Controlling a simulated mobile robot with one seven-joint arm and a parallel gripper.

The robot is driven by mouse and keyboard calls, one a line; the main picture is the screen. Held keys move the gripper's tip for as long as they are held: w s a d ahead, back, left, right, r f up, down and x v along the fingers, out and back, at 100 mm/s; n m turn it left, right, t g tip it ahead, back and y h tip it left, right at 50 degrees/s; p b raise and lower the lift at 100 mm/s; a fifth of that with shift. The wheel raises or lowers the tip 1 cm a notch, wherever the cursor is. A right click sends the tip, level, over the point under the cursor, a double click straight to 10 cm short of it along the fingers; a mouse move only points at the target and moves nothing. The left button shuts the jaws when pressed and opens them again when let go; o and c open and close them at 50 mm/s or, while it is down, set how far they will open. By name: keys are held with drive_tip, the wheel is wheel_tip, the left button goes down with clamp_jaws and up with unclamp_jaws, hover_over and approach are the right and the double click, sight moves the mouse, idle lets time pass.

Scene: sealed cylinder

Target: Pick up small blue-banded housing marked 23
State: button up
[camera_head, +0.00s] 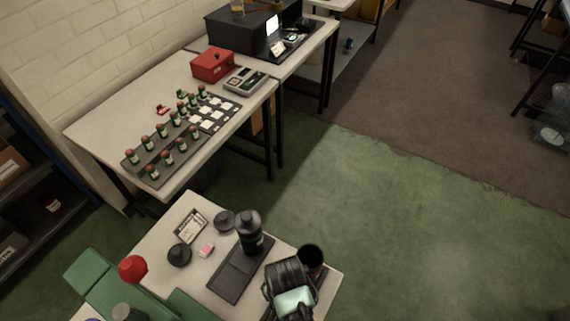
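I cannot make out a small blue-banded housing marked 23 in the head view. Several small dark green cylinders with red caps (162,130) stand in rows on a grey rack on the far table; no blue band or number is readable on them. A larger black cylinder (249,230) with a green-marked band stands upright on a dark tray (238,277) on the near table. A bit of blue shows at the bottom left edge, too cut off to identify.
A red box (212,65) stands on the far table. Green floor at right is clear.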

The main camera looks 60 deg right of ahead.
clamp_jaws()
idle(0.5)
drive_tip(key=shift+r, duration=0.15)
